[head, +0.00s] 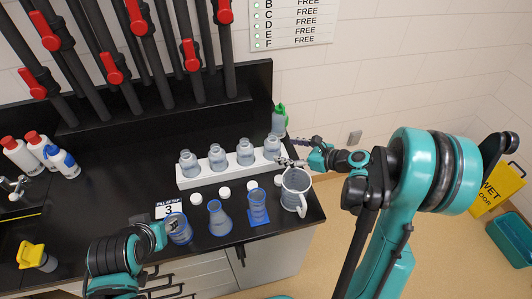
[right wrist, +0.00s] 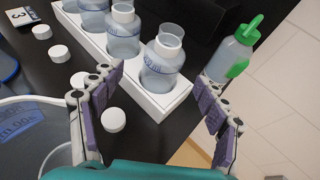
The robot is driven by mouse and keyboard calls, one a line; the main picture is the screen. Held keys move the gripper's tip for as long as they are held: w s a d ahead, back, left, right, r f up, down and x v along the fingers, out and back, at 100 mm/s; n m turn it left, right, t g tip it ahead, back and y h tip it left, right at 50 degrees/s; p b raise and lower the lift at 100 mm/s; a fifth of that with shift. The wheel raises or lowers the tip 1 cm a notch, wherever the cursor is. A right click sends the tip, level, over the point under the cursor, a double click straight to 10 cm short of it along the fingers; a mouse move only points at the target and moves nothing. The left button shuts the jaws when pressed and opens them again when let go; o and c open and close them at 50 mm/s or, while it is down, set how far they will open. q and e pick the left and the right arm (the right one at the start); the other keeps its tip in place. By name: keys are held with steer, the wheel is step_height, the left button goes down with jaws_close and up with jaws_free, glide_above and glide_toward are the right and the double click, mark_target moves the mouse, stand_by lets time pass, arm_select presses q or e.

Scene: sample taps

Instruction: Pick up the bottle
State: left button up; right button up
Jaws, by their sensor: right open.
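Several clear bottles with white necks stand upright in a white rack (head: 228,171). The rightmost bottle (head: 272,148) is closest to my right gripper (head: 290,152). In the right wrist view this end bottle (right wrist: 162,62) stands in the rack (right wrist: 150,101) beyond and between the fingertips of my right gripper (right wrist: 158,80). Its purple-padded fingers are spread and empty, and no contact with the bottle shows. My left gripper (head: 157,236) is at the front edge of the counter, beside a clear beaker (head: 179,229); its fingers are too unclear to read.
A clear jug (head: 295,190) stands just below my right gripper. A green-topped wash bottle (head: 279,120) is behind the rack's right end. Black pipes with red handles rise behind.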

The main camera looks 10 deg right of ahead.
mark_target(271, 148)
steer(key=shift+w+a+f+b, duration=0.25)
steer(key=shift+f+b, duration=0.15)
steer(key=shift+f, duration=0.15)
steer(key=b+x, duration=0.2)
steer(key=x, duration=0.5)
steer(key=shift+w+d+f, duration=0.1)
steer(key=shift+w+f, duration=0.05)
steer(key=shift+w, duration=0.1)
steer(key=shift+s, duration=0.1)
steer(key=shift+c, duration=0.2)
steer(key=c, duration=1.2)
